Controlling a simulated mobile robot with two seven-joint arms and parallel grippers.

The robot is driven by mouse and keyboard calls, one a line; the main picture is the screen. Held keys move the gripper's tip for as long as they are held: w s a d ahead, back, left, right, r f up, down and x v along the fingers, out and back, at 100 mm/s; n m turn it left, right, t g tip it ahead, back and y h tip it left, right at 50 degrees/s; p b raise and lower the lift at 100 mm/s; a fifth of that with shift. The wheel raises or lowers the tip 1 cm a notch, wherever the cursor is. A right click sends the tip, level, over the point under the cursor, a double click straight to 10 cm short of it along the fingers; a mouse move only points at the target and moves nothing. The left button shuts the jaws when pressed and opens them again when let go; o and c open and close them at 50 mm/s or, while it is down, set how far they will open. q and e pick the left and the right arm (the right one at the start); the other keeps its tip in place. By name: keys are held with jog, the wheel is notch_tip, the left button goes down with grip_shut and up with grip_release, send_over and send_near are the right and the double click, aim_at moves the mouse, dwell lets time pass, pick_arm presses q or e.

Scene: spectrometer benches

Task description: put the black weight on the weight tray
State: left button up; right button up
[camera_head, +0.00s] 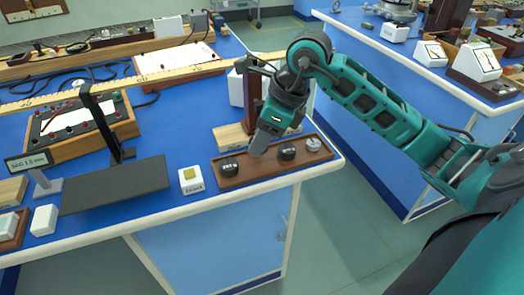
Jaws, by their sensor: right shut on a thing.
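The weight tray (258,176) is a long brown wooden board near the front right edge of the blue bench. A black weight (228,166) sits at its left, another black weight (287,153) right of its middle, and a grey metal weight (313,145) at its right end. My right gripper (259,151) points down over the tray, between the two black weights in the picture. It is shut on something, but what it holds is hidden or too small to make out. I cannot tell whether it touches the tray. My left gripper is out of view.
A dark flat plate (115,186) with an upright post lies further left. A long yellow ruler (150,77) crosses behind. The bench's front edge (300,180) is close to the tray.

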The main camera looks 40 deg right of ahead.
notch_tip(320, 180, down, 4)
jog(key=shift+r+b, duration=0.15)
jog(key=shift+b, duration=0.2)
jog(key=o, duration=0.9)
jog(key=shift+r, duration=0.1)
jog(key=p+v, duration=0.1)
jog(key=v, duration=1)
jog(key=shift+r+p, duration=0.4)
